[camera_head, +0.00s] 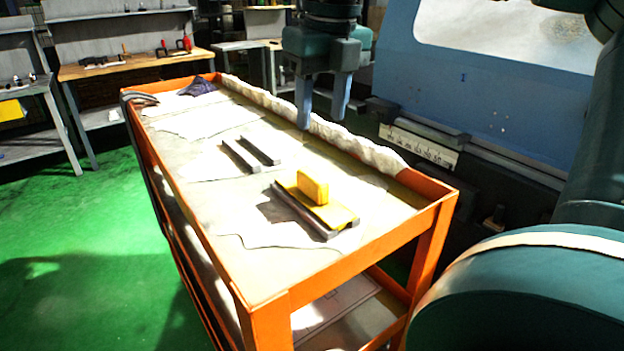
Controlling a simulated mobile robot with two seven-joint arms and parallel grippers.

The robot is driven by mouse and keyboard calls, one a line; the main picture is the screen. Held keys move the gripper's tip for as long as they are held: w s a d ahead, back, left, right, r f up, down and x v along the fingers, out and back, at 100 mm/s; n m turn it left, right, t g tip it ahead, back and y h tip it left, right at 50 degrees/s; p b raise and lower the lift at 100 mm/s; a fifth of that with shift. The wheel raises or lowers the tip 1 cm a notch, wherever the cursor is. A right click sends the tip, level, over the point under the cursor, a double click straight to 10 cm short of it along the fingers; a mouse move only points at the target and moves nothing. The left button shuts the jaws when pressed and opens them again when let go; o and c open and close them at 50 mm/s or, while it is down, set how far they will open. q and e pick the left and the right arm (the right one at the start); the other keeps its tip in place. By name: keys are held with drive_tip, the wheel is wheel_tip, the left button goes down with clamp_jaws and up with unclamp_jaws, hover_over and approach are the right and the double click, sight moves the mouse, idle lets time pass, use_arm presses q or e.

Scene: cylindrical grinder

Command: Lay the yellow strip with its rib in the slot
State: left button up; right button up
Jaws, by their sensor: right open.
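The yellow strip (335,213) lies on the top of the orange cart, toward its near end. A yellow upright block (312,187) stands on it. A dark bar (303,211) runs along the strip's left side; whether the rib sits in a slot there I cannot tell. Two dark parallel rails with a gap between them, the slot (251,153), lie farther back and to the left on the cart. My right gripper (322,115) hangs above the cart's right edge, behind the strip. Its fingers point down, apart, with nothing between them. My left gripper is not in view.
The orange cart (431,194) has a raised rim, with crumpled pale cloth along its right side and pale sheets on top. A dark cloth (197,87) lies at the far end. A blue machine (480,95) stands close on the right. Green floor is clear at left.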

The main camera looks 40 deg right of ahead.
sight(313, 175)
drive_tip(key=f, duration=0.7)
drive_tip(key=shift+w+f, duration=0.15)
drive_tip(key=shift+w, duration=0.25)
drive_tip(key=shift+w+a+f, duration=0.1)
drive_tip(key=shift+w+f, duration=0.1)
drive_tip(key=shift+f, duration=0.75)
drive_tip(key=shift+w+d+f, duration=0.1)
drive_tip(key=shift+w+f, duration=0.05)
drive_tip(key=shift+f, duration=0.75)
drive_tip(key=shift+w+a+f, duration=0.1)
drive_tip(key=shift+w+f, duration=0.1)
drive_tip(key=shift+f, duration=0.75)
drive_tip(key=shift+c, duration=0.5)
clamp_jaws()
